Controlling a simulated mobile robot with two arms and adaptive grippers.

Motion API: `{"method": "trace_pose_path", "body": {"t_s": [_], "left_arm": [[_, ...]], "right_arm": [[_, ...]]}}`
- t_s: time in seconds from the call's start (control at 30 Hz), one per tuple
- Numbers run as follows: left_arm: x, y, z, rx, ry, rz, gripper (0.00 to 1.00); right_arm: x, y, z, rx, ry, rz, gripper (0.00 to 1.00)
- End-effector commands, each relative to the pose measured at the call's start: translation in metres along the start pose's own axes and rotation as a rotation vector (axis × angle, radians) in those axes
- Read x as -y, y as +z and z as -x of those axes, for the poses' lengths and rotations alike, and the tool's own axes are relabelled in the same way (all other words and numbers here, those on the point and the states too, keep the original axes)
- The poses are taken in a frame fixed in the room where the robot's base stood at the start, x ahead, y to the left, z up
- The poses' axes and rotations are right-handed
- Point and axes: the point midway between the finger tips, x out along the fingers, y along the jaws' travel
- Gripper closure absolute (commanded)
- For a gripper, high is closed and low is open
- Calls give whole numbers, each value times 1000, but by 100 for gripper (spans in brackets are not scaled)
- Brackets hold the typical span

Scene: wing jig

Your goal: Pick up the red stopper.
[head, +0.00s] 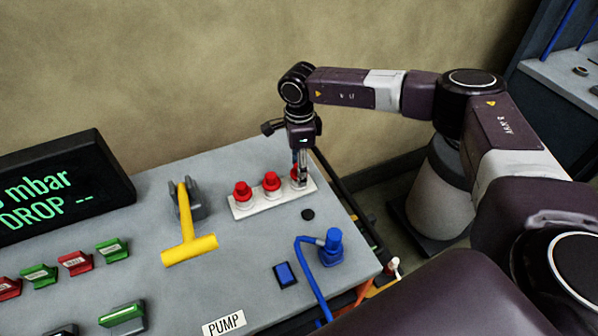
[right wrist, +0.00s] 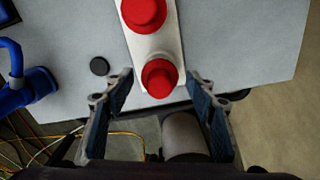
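Several red stoppers stand in a row on a white rack (head: 272,200) on the grey table. The left one (head: 242,190) and the middle one (head: 271,181) are in full view in the head view. The right-end stopper (right wrist: 160,78) is mostly hidden by my right gripper (head: 301,172) there. In the right wrist view, my right gripper (right wrist: 160,84) is open, with one finger to each side of the end stopper and gaps between. Another stopper (right wrist: 143,12) is partly cut off at the top. My left gripper is not in view.
A yellow T-shaped tool (head: 189,245) rests in a dark holder left of the rack. A black disc (head: 308,214), a blue fitting with hose (head: 331,247) and a blue block (head: 286,274) are in front. The table's right edge is close to the rack.

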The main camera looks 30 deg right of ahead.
Motion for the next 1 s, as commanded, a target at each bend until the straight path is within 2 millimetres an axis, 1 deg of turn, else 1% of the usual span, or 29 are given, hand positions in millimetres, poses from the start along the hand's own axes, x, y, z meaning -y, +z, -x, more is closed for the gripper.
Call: {"method": "trace_pose_path", "body": {"t_s": [0.03,0.3,0.33,0.57,0.67,0.77,0.87,0.97,1.0], "left_arm": [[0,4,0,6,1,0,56],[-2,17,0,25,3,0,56],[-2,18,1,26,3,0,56],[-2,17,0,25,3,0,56],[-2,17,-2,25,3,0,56],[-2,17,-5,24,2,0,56],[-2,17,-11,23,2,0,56],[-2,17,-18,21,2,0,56],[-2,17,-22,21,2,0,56]], "right_arm": [[0,0,0,0,0,0,57],[0,0,0,0,0,0,87],[0,0,1,1,0,0,89],[0,0,1,1,0,0,89],[0,1,4,1,0,0,89],[0,1,12,3,-1,0,89],[1,1,26,3,-4,0,89],[2,1,45,4,-5,-1,89],[2,1,56,4,-5,-1,89]]}}
